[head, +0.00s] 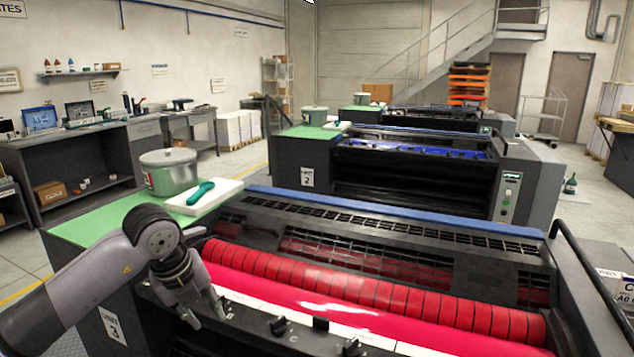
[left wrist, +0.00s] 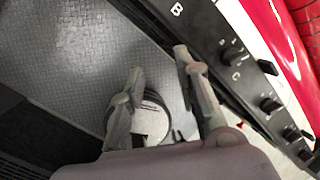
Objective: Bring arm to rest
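My left gripper (head: 208,312) is at the front edge of the nearest ink unit, close to its row of black knobs (head: 278,326). Its fingers point down and stand apart with nothing between them. In the left wrist view the open fingers (left wrist: 159,62) are over the grey tread-plate floor (left wrist: 70,55), beside the knob panel (left wrist: 205,30). My left arm comes in from the lower left. My right gripper is in neither view.
The unit's red rollers (head: 370,285) lie just right of the gripper. A lidded tin (head: 168,175) and a green-handled tool (head: 201,193) on a white board (head: 228,189) stand on the green top (head: 85,231) behind my arm. A black rail (head: 592,270) edges the right side.

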